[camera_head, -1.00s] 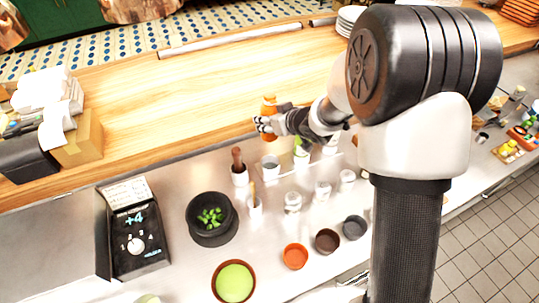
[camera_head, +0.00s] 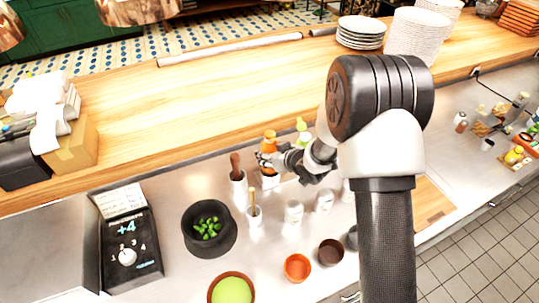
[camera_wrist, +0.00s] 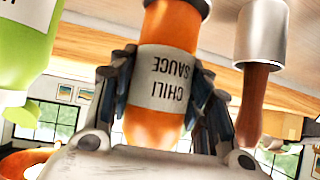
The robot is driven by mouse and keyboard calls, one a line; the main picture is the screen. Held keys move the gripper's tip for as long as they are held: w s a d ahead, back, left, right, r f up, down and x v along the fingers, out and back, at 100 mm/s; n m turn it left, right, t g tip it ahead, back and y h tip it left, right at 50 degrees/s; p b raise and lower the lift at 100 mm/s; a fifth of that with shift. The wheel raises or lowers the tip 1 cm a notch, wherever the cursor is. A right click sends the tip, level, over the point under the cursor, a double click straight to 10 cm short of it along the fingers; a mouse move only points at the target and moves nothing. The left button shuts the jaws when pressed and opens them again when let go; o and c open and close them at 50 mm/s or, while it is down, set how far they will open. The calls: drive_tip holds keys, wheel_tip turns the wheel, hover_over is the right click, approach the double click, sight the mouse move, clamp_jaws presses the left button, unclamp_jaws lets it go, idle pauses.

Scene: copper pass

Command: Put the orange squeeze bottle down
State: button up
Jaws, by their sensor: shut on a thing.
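The orange squeeze bottle (camera_head: 269,142), labelled chili sauce, is held in my gripper (camera_head: 268,160). In the wrist view the bottle (camera_wrist: 163,75) stands between both fingers, its label upside down in the picture. My gripper (camera_wrist: 165,105) is shut on it. In the head view the bottle looks upright, at the row of containers along the steel counter (camera_head: 170,190). I cannot tell whether its base touches the surface; my gripper hides its lower part.
A green squeeze bottle (camera_head: 302,128) stands close on the right; it also shows in the wrist view (camera_wrist: 25,45). A wooden-handled tool (camera_head: 235,163) in a metal holder is close on the left. A dark bowl with green leaves (camera_head: 208,226) stands nearer the camera.

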drive_tip(key=shift+f+b, duration=0.3)
drive_tip(key=o, duration=1.4)
drive_tip(key=shift+c, duration=0.2)
